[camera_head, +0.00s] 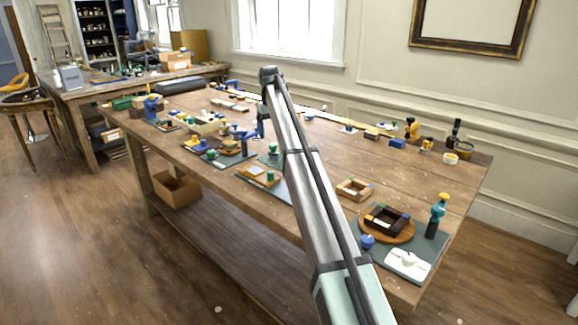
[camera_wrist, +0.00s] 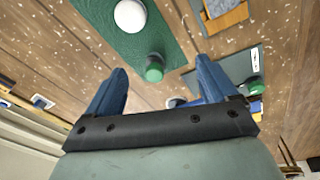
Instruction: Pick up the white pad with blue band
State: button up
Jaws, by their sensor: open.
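A small white pad with a blue band (camera_wrist: 42,102) lies flat on the wooden table near its wall-side edge, at the left of the wrist view. I cannot pick it out surely in the head view. My gripper (camera_wrist: 160,68) has two blue fingers, spread apart with nothing held between them. The pad is outside the fingers, to the left of the left one. In the head view my arm hides most of the gripper and part of the table behind it.
A green mat (camera_wrist: 112,12) with a white ball (camera_wrist: 130,15) and a green knob (camera_wrist: 154,70) lies beyond my fingertips. A grey mat (camera_wrist: 222,66) is to the right.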

jog(key=d+g, duration=0.2)
jog(key=d, duration=0.4)
jog(key=shift+m, duration=0.4)
jog(key=f, duration=0.8)
jog(key=shift+s+a, duration=0.1)
jog(key=shift+s, duration=0.15)
jog(key=shift+w+d+f, duration=0.1)
jog(key=shift+f, duration=1.4)
jog(key=shift+w+d+f, duration=0.1)
jog(key=shift+f, duration=1.35)
jog(key=shift+c, duration=0.5)
jog(key=c, duration=1)
jog(key=shift+r, duration=0.1)
